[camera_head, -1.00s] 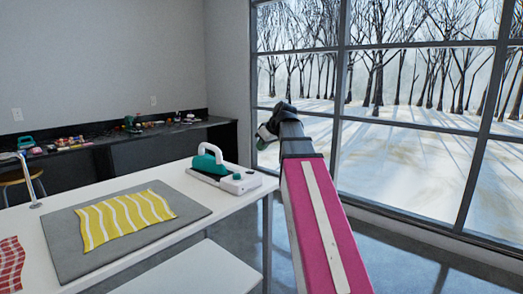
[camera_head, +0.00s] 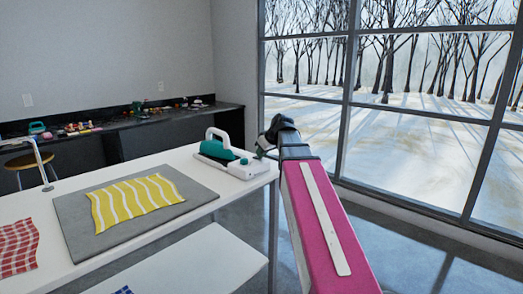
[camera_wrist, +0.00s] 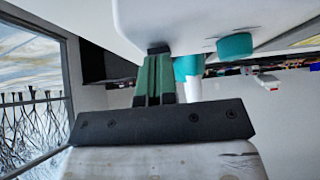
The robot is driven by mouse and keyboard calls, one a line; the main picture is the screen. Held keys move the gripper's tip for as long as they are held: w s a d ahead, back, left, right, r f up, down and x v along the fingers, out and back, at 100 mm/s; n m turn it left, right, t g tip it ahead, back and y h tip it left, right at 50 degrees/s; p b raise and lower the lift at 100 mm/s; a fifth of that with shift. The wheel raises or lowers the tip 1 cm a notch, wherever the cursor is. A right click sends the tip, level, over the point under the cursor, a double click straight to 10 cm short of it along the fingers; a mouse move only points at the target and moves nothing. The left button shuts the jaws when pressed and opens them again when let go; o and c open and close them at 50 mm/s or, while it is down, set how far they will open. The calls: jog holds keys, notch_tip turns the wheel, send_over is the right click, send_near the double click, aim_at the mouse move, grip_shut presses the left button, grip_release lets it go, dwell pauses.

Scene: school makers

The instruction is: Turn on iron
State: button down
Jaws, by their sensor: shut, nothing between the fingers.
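The iron (camera_head: 213,150) is teal with a white handle and sits on a white base (camera_head: 247,170) at the far right corner of the white table. In the wrist view the white base (camera_wrist: 175,22) fills the top, with a round teal knob (camera_wrist: 235,46) on it and a teal part of the iron (camera_wrist: 188,67) behind my fingers. My gripper (camera_head: 262,150) is at the right end of the base. Its green fingers (camera_wrist: 158,55) are shut and empty, with the tips at or very near the base's edge. I cannot tell whether they touch.
A yellow striped cloth (camera_head: 137,200) lies on a grey mat (camera_head: 75,235) on the white table (camera_head: 200,212). A red checked cloth (camera_head: 17,247) lies at the left. A dark counter (camera_head: 180,132) with tools runs along the back wall. Large windows (camera_head: 420,130) stand to the right.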

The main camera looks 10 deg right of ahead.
jog(key=shift+f, duration=0.1)
jog(key=shift+s+f, duration=0.15)
jog(key=shift+f, duration=0.1)
jog(key=shift+r, duration=0.1)
dwell(0.3)
jog(key=shift+r, duration=0.75)
